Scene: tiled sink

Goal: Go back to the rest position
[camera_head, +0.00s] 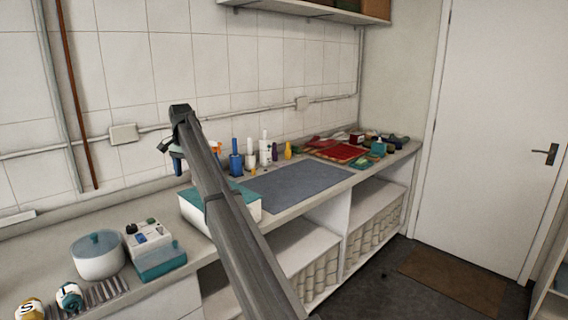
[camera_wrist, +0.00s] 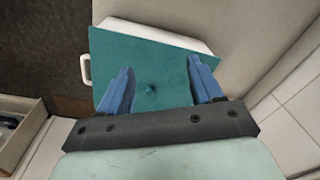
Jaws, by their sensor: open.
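My gripper (camera_wrist: 161,65) is open, its two blue fingers apart with nothing between them. In the head view, my dark arm crosses the middle of the picture and its blue fingers (camera_head: 177,163) show over the counter near the wall. In the wrist view, the fingers point down over the teal lid (camera_wrist: 152,88) of a white box (camera_wrist: 185,38). The lid sits turned a little on the box, with a white corner showing. In the head view the box (camera_head: 192,211) stands on the counter, partly hidden behind my arm.
The counter (camera_head: 205,247) runs along the tiled wall. Several bottles (camera_head: 265,150) stand behind a grey mat (camera_head: 295,185). A red tray (camera_head: 340,152) lies farther right. A shelf (camera_head: 300,8) hangs above.

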